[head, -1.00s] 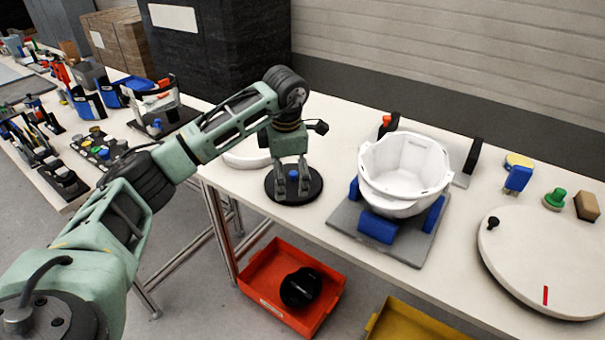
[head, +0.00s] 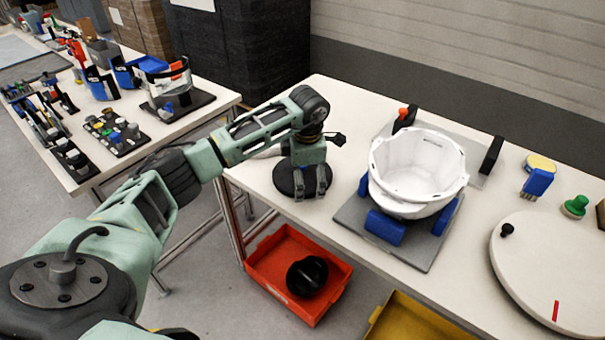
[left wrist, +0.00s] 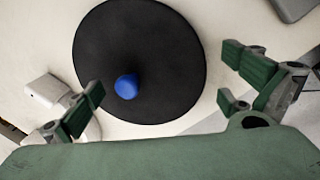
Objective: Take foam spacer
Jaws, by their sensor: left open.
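A flat black round disc (head: 284,182) with a blue knob lies on the white table, near its left end. It also fills the middle of the left wrist view (left wrist: 165,50), with the blue knob (left wrist: 126,86) standing on it. I cannot tell whether this disc is the foam spacer; nothing else in view is clearly one. My left gripper (head: 309,192) is above the disc, pointing down, open and empty. In the left wrist view its fingers (left wrist: 165,95) are spread on either side, and the knob lies between them, nearer the left finger. My right gripper is not in view.
To the right, a white helmet shell (head: 415,170) sits in a grey fixture (head: 420,250) with blue blocks. A round white turntable (head: 560,270) stands farther right. A red bin (head: 270,262) and yellow bin (head: 425,320) are below the table edge. Another table with tools is at left.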

